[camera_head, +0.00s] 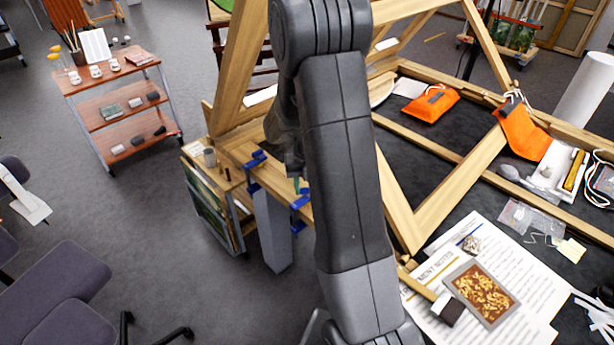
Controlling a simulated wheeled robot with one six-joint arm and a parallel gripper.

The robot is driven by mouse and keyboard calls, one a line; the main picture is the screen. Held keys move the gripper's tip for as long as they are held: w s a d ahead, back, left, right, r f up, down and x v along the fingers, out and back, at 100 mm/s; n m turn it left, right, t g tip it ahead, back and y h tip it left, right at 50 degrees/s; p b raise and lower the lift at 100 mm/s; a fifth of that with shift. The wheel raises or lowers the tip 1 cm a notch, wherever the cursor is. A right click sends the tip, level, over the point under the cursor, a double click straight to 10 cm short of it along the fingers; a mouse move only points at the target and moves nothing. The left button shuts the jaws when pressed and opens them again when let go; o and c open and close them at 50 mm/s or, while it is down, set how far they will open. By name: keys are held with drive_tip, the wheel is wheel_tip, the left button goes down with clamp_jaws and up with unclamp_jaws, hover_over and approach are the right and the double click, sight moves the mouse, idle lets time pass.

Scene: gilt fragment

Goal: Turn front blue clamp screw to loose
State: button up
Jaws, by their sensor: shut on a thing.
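A blue clamp (300,202), the nearer of two, sits on the edge of a wooden beam (235,150) of the easel frame, just left of my arm. My gripper (295,175) points down over this clamp and is shut on its screw. My arm hides much of the gripper, and the exact contact and the screw's turn cannot be seen. A second blue clamp (256,161) grips the same beam a little farther left, apart from my gripper.
A grey post (271,235) stands below the beam. A wooden trolley (112,112) with cups and jars is at the back left. On the dark worktable at right lie orange bags (431,104), printed sheets and a gilt fragment (481,293). Floor at left is partly clear.

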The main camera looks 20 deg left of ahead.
drive_tip(key=shift+r+p, duration=0.1)
drive_tip(key=shift+p, duration=0.35)
drive_tip(key=o, duration=1)
wheel_tip(320, 180, up, 14)
drive_tip(key=b, duration=0.1)
drive_tip(key=shift+a, duration=0.1)
